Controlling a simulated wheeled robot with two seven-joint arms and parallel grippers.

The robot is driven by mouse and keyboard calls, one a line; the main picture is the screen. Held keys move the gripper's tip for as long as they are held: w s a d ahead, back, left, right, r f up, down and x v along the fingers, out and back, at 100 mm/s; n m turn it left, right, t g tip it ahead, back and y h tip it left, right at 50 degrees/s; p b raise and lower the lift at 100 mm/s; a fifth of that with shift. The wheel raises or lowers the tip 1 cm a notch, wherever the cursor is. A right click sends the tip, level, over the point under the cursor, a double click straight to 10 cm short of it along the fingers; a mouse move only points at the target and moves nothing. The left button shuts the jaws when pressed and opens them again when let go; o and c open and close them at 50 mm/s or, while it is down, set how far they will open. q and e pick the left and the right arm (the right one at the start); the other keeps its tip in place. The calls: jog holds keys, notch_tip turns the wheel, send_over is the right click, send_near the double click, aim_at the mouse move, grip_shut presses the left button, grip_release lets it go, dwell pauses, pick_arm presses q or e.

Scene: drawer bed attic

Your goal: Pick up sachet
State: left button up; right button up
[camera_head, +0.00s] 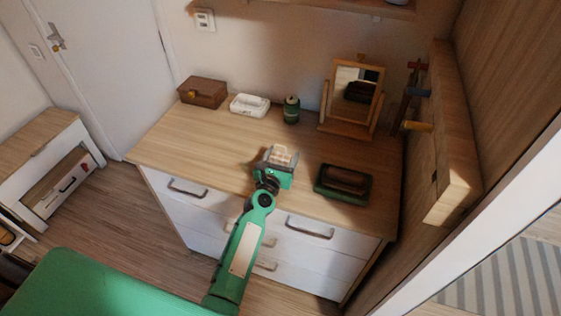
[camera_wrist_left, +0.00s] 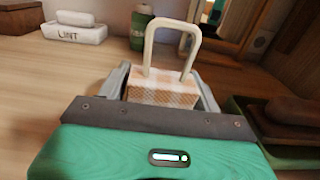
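The sachet (camera_wrist_left: 165,92) is a small block-like piece with an orange-and-white check and a pale upright loop on top. In the head view the sachet (camera_head: 281,155) is over the dresser top, between the fingers of my left gripper (camera_head: 279,160). In the left wrist view, the fingers of my left gripper (camera_wrist_left: 163,92) stand on either side of it, with no clear gap. I cannot tell whether they press on it, nor whether it rests on the wood. Its lower near side is hidden by the gripper body. My right gripper is not in view.
On the dresser top (camera_head: 190,133) stand a brown box (camera_head: 203,92), a white LINT container (camera_head: 249,105), a green canister (camera_head: 291,110), a mirror on a stand (camera_head: 353,92) and a dark green tray (camera_head: 343,184). A wooden panel bounds the right side. The left front surface is clear.

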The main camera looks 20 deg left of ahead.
pick_arm(q)
jog(key=c, duration=0.7)
jog(key=shift+o, duration=0.2)
jog(key=shift+r, duration=0.15)
jog(key=shift+r+p, duration=0.5)
jog(key=shift+p, duration=0.1)
notch_tip(320, 180, up, 9)
jog(key=p, duration=0.8)
